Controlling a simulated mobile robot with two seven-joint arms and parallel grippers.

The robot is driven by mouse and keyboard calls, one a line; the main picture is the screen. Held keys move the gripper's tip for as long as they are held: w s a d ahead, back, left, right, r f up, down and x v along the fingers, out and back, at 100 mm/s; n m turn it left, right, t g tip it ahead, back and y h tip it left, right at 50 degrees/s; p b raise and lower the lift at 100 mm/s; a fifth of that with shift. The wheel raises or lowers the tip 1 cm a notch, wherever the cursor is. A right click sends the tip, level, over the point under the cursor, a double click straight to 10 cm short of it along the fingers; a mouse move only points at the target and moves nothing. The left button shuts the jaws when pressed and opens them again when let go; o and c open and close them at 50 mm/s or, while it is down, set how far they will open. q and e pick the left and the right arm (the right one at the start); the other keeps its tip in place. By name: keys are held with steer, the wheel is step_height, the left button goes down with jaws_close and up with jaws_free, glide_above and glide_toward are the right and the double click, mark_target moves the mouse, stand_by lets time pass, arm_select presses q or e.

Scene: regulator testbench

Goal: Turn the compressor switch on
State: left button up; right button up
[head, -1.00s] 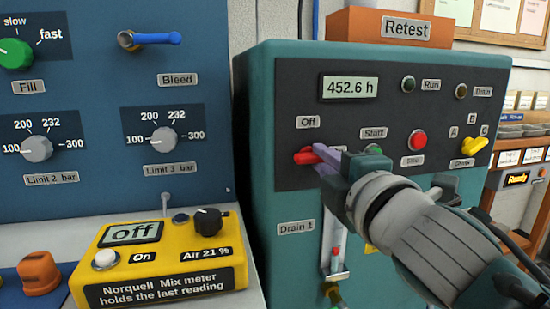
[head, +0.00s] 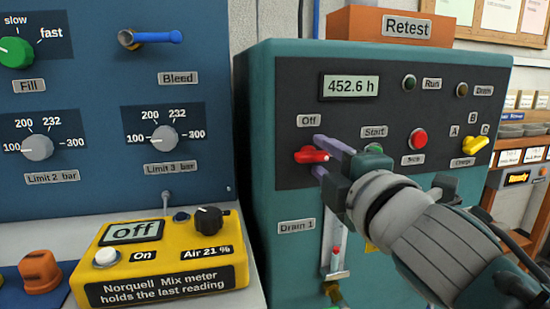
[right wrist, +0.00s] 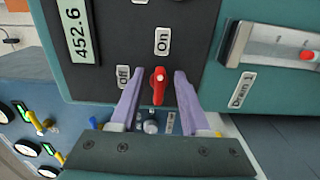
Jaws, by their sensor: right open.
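The red compressor switch (head: 311,156) is on the dark panel of the teal cabinet, below and near the "Off" label (head: 308,121). Its handle lies level, its pale-marked end to the right. In the right wrist view the switch (right wrist: 158,88) points up toward the "On" label (right wrist: 162,41), with "Off" (right wrist: 123,77) at left. My right gripper (head: 319,155) is open, its purple fingers on either side of the handle; in the wrist view gaps show on both sides. The "On" label is hidden in the head view. My left gripper is not in view.
The green Start button (head: 373,149) is partly hidden behind my right gripper. The red Stop button (head: 418,139) and yellow selector (head: 475,145) are to the right. The Run lamp (head: 409,83) looks dark. A yellow mix meter (head: 165,262) stands at lower left.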

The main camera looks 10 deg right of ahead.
steer(key=s+p, duration=0.1)
steer(key=s, duration=0.9)
steer(key=shift+d, duration=0.15)
